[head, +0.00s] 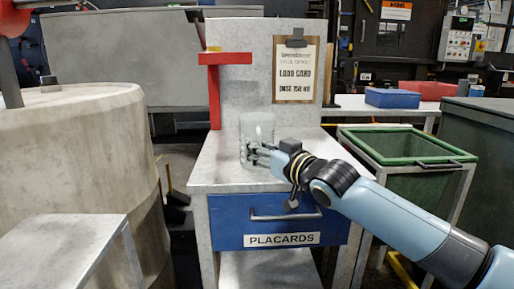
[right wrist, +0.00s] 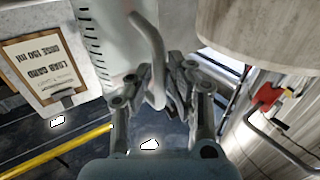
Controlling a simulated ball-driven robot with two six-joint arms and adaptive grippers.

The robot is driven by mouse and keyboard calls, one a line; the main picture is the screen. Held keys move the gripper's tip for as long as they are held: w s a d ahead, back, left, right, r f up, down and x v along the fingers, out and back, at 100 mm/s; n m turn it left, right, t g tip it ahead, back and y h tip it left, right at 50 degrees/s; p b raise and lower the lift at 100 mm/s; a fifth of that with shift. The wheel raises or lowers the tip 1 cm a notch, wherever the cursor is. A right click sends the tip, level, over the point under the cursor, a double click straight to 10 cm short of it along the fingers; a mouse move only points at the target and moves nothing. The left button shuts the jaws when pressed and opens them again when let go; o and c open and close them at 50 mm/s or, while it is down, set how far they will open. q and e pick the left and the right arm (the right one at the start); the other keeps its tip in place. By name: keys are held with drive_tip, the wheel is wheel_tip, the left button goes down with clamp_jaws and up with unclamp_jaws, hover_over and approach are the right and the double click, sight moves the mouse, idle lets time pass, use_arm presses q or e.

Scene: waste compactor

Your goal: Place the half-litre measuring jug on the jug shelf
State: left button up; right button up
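The measuring jug (head: 257,132) is clear and stands upright over the metal top of the placards cabinet (head: 216,171). I cannot tell whether its base touches the top. My right gripper (head: 258,154) reaches it from the right. In the right wrist view, the jug's wall (right wrist: 97,43) with black graduation marks and its pale handle (right wrist: 150,45) show. The fingers of the right gripper (right wrist: 158,88) are closed in on both sides of the handle. A red bracket (head: 225,58) stands at the cabinet's back left; no label shows whether it is the jug shelf. My left gripper is out of view.
A load card clipboard (head: 295,72) hangs on the panel behind. A blue drawer (head: 230,235) marked PLACARDS is shut below the top. A large pale drum (head: 75,150) stands left, a green-rimmed bin (head: 405,160) right. The cabinet top's front left is clear.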

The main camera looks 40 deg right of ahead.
clamp_jaws()
